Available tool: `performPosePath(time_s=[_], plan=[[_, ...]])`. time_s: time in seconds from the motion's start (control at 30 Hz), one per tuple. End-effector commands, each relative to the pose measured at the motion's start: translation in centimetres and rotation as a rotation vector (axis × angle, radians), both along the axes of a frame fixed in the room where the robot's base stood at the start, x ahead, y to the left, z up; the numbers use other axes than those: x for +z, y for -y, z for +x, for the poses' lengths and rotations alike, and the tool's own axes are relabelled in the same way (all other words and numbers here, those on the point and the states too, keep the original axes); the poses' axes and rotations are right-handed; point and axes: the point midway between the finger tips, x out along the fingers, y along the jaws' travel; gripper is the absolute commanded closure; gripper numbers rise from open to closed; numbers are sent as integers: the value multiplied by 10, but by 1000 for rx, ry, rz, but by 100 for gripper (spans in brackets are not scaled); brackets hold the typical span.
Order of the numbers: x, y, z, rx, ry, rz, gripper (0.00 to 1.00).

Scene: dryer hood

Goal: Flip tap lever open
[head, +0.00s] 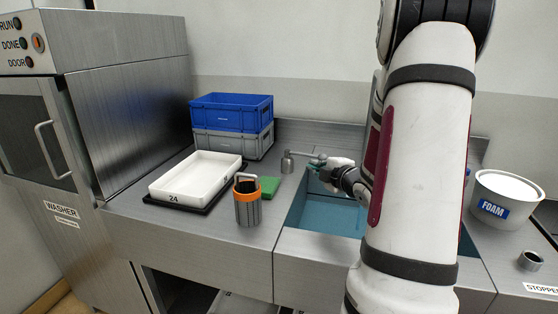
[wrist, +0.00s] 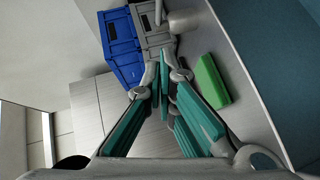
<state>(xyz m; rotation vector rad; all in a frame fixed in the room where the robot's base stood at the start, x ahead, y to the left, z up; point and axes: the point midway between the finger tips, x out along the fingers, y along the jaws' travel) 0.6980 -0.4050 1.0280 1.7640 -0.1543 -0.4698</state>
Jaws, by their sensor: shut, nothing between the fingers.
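The tap (head: 288,164) is a short grey metal post with a thin bar reaching right, at the back left corner of the sink. I cannot tell whether this bar is the lever or the spout. In the wrist view a grey cylinder, likely the tap body (wrist: 183,21), shows at the top, beyond the fingertips. My gripper (head: 322,163) is at the right end of the bar, over the sink; whether it touches is unclear. In the wrist view my gripper (wrist: 164,72) has its teal-padded fingers together, with nothing held.
A green sponge (head: 269,187) and an orange-rimmed grey canister (head: 248,207) stand left of the sink (head: 318,215). A white tray (head: 195,177) and stacked blue (head: 232,113) and grey crates (head: 230,142) are farther left. A FOAM tub (head: 503,200) stands right.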

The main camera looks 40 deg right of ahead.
Motion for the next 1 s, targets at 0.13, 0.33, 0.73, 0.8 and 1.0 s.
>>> performPosePath(time_s=[0.13, 0.33, 0.73, 0.8, 1.0], plan=[[-13, 14, -13, 24, 55, -53, 100], [-14, 19, -8, 37, 74, -73, 100], [-24, 42, 59, 35, 75, -71, 100], [-26, 47, 71, 35, 75, -71, 100], [-32, 71, 87, 31, 73, -71, 100]])
